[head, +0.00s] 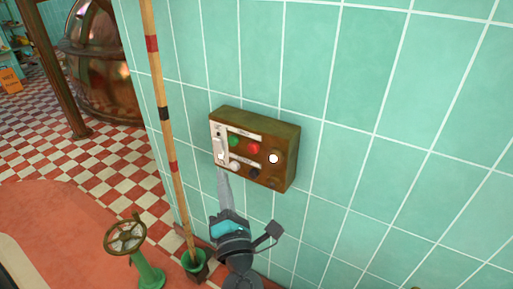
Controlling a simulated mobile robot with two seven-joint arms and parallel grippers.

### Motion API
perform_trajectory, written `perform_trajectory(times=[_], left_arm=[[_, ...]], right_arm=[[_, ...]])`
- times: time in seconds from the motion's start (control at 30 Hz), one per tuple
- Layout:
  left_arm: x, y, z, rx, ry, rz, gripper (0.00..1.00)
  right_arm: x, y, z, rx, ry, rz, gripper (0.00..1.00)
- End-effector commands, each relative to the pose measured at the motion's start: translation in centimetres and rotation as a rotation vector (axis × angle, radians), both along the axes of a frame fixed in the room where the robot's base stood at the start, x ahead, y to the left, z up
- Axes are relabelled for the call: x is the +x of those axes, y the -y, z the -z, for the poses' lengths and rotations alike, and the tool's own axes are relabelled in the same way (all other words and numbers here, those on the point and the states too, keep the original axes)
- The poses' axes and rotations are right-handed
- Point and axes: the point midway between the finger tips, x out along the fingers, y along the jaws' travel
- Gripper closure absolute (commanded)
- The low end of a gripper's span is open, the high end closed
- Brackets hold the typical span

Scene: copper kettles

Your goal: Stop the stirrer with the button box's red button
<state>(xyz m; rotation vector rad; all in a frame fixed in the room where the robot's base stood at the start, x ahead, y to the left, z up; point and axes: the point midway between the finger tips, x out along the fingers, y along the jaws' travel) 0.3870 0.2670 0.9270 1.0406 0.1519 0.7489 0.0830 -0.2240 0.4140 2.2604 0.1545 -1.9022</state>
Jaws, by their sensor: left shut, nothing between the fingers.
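The button box (289,160) is a brown, worn metal box on the green tiled wall. Its red button (253,148) sits near the middle of the face, right of a green button (234,141) and left of a bright white round light or button (273,159). My left gripper (223,173) is shut and empty. Its grey fingers point up, with the tips at the box's lower left corner in the picture, below and left of the red button. I cannot tell whether the tips touch the box. The red button is uncovered. My right gripper is out of view. I cannot make out the stirrer.
A banded wooden pole (164,113) stands left of the box in a green holder (194,262). A handwheel (125,236) on a green stand is at the lower left. A copper kettle (105,65) stands behind. The wall right of the box is clear.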

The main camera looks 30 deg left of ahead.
Motion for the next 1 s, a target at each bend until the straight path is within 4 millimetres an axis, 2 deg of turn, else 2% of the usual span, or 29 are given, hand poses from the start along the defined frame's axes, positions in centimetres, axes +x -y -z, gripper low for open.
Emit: perform_trajectory(times=[0.33, 0.67, 0.8, 1.0], left_arm=[[0.9, 0.1, 0.0, 0.003, 0.001, 0.0, 1.0], [5.4, 0.4, 0.1, 0.003, 0.001, 0.0, 1.0], [7.1, 0.6, 0.1, 0.005, -0.001, 0.001, 1.0], [8.5, 0.7, 0.0, 0.004, -0.001, 0.0, 1.0]], right_arm=[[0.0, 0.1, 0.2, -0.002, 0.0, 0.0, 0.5], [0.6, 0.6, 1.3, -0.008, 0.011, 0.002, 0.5], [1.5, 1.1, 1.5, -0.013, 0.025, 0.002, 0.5], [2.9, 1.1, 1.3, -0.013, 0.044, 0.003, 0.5]])
